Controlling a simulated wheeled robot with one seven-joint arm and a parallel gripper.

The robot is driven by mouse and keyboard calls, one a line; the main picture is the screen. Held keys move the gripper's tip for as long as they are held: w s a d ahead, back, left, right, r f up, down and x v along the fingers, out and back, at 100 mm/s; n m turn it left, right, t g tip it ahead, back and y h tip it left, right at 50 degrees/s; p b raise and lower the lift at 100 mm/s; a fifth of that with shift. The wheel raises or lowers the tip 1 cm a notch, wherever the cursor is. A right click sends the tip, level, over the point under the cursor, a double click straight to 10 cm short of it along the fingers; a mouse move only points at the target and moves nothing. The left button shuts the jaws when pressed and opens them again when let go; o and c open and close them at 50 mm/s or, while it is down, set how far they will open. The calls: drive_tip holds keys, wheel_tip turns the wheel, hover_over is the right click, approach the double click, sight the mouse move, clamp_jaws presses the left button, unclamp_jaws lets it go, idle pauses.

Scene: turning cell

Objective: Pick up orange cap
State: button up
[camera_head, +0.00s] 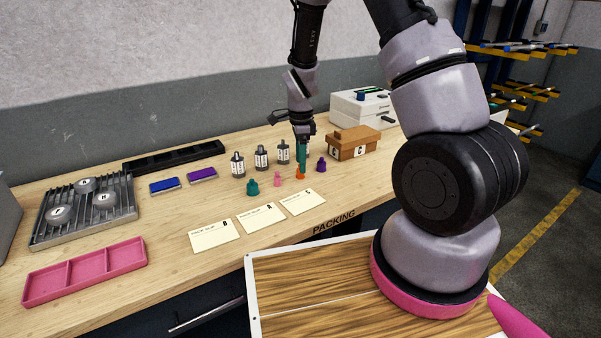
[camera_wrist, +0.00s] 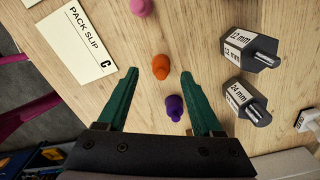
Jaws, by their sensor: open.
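The orange cap (camera_wrist: 161,67) stands on the wooden bench; in the wrist view it lies just beyond my fingertips, roughly midway between them. In the head view the orange cap (camera_head: 299,173) shows partly behind my gripper (camera_head: 301,160), which points down over it. My gripper (camera_wrist: 157,75) has green fingers spread apart with nothing held between them. A purple cap (camera_wrist: 174,108) appears between the fingers in the wrist view, nearer the palm, on the bench below.
A pink cap (camera_head: 277,179) and teal cap (camera_head: 252,187) stand left of the orange one. Several labelled dark holders, one marked 24 mm (camera_wrist: 246,101), stand close by. Pack slips (camera_head: 303,202) lie in front. A brown box (camera_head: 353,143) stands right.

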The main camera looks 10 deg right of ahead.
wheel_tip(320, 180, down, 3)
drive_tip(key=shift+w+f, duration=0.1)
clamp_jaws()
idle(0.3)
